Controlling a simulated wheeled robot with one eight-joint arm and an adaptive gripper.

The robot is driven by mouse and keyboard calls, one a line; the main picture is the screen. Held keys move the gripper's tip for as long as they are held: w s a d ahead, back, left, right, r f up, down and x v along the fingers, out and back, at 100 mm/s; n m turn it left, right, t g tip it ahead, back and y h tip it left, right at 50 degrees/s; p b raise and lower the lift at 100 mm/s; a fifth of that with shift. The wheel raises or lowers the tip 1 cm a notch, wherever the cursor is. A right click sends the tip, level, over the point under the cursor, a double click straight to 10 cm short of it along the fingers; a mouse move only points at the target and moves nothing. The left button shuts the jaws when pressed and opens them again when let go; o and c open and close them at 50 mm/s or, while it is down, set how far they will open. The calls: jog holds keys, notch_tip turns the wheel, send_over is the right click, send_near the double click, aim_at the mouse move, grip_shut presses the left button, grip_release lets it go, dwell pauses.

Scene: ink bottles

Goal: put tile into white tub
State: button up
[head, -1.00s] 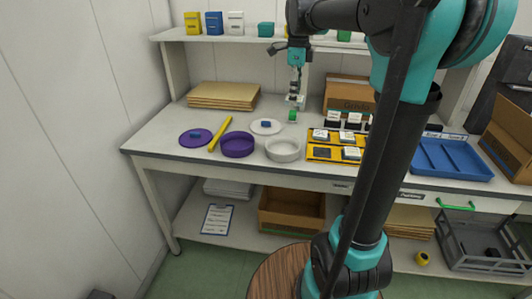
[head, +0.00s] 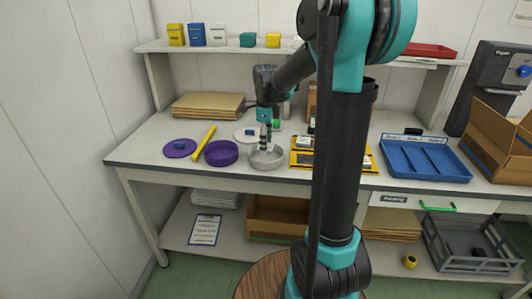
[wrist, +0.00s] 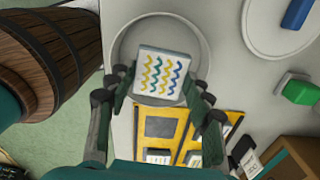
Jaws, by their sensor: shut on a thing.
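The tile (wrist: 160,75) is a pale square with wavy blue, green and yellow lines. My gripper (wrist: 158,92) is shut on it, with a finger at either side. In the wrist view the tile shows inside the round rim of the white tub (wrist: 122,45). In the head view my gripper (head: 265,147) points down at the white tub (head: 267,163) on the bench. The tile cannot be made out clearly there, and its exact height over the tub floor cannot be told.
A purple tub (head: 221,153) stands just left of the white tub. A yellow tray (head: 303,160) with tiles is close on the right, and a blue tray (head: 425,158) farther right. A white saucer (head: 246,134) and a green object (head: 276,124) are behind.

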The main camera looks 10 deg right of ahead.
aim_at(266, 160)
jog(key=shift+f, duration=2.15)
jog(key=o, duration=1.2)
jog(key=shift+f, duration=0.1)
jog(key=shift+o, duration=0.2)
notch_tip(266, 160, up, 12)
jog(key=shift+s, duration=0.1)
jog(key=s+d+f+n+t, duration=0.2)
jog(key=s+f+n, duration=0.7)
jog(key=s+n, duration=0.2)
jog(key=s+d+f+n+t, duration=0.2)
jog(key=s+f+n, duration=0.6)
jog(key=s+n, duration=0.3)
jog(key=shift+f+n, duration=0.3)
jog(key=shift+f, duration=0.1)
